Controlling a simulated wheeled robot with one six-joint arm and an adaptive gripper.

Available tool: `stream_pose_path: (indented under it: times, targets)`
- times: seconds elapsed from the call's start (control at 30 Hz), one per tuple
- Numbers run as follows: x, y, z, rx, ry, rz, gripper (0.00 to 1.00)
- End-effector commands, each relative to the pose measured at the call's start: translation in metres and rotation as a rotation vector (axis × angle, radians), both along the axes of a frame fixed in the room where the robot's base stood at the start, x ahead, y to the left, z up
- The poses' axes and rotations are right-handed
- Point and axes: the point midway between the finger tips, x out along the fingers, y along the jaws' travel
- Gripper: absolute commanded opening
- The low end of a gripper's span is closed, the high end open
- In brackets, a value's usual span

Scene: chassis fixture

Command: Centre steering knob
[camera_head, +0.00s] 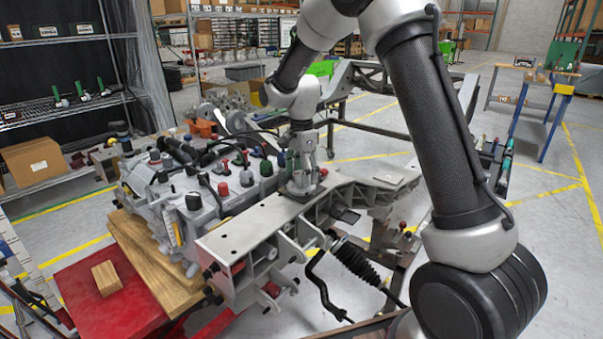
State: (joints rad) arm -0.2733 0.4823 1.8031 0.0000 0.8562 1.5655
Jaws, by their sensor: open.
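Several coloured knobs stand on the grey casting of the chassis fixture (165,205), and I cannot tell which one is the steering knob. They include a red knob (223,189), a green knob (266,168) and a black knob (193,202). My gripper (303,188) points down just right of the knobs, over the flat metal beam (245,231). It is open. Its fingertips are small and partly merge with the metal parts, so I cannot tell whether they touch anything or what lies between them.
A red table (75,285) with a small wooden block (107,278) is at the lower left. Wooden boards (150,265) lie under the casting. A black ribbed boot (355,260) and bent rod hang in front of the beam. Shelves (65,75) stand at left.

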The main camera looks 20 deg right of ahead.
Motion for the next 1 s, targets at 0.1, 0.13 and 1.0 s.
stream_pose_path:
  times: [0.1, 0.13, 1.0]
  targets:
    - [0.0000, 0.0000, 0.0002, 0.000, 0.000, 0.000, 0.63]
    - [0.0000, 0.0000, 0.0002, 0.000, 0.000, 0.000, 0.58]
    - [0.0003, 0.0001, 0.0006, 0.000, -0.001, 0.251, 0.25]
